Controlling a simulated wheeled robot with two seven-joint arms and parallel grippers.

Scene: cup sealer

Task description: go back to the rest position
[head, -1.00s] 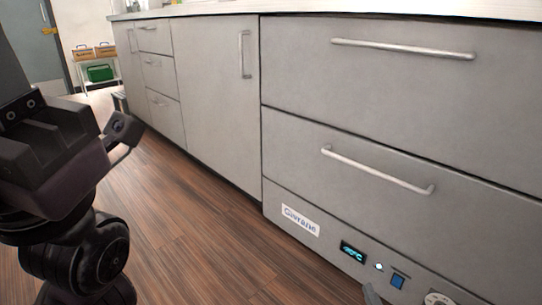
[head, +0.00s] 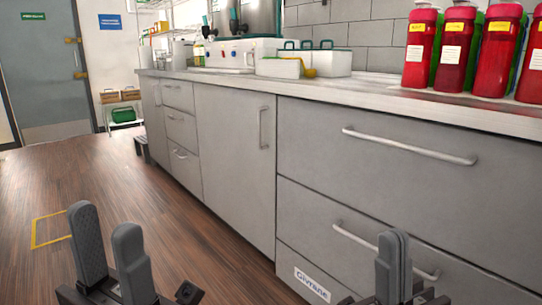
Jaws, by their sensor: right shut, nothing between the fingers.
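My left gripper (head: 106,222) shows at the lower left of the head view, fingers pointing up. Its two dark grey fingers stand apart with a gap between them, so it is open and empty, above the wood floor. My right gripper (head: 393,242) shows at the lower right, in front of the lower drawer. Its fingers are together with nothing between them, so it is shut. Both wrists are cut off by the bottom edge.
Grey cabinets (head: 232,160) with bar handles run along the right under a light countertop (head: 340,92). Red bottles (head: 455,50) stand on it at the right, white containers (head: 322,60) farther back. The wood floor (head: 110,178) at left is clear, with a yellow outline (head: 36,232).

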